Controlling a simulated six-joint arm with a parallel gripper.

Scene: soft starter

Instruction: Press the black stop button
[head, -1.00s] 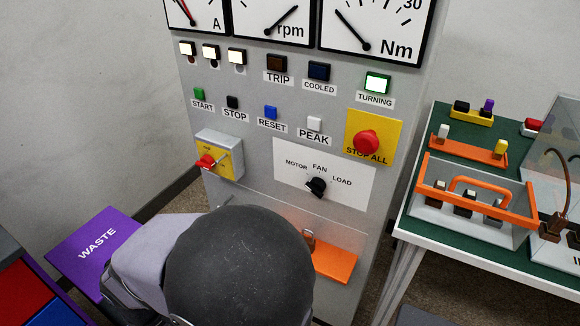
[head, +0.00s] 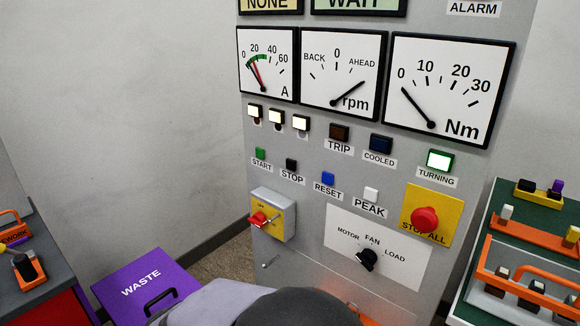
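Nothing covers the stop button. My arm shows at the bottom of the view, below the panel's controls and apart from the button. My gripper is not in the picture.
A red STOP ALL button (head: 425,218) on a yellow plate, a red-handled switch (head: 262,219) and a black selector knob (head: 367,259) stick out from the panel. The green TURNING lamp (head: 439,161) is lit. A purple WASTE bin (head: 140,278) stands lower left. A green-topped bench (head: 478,262) stands right.

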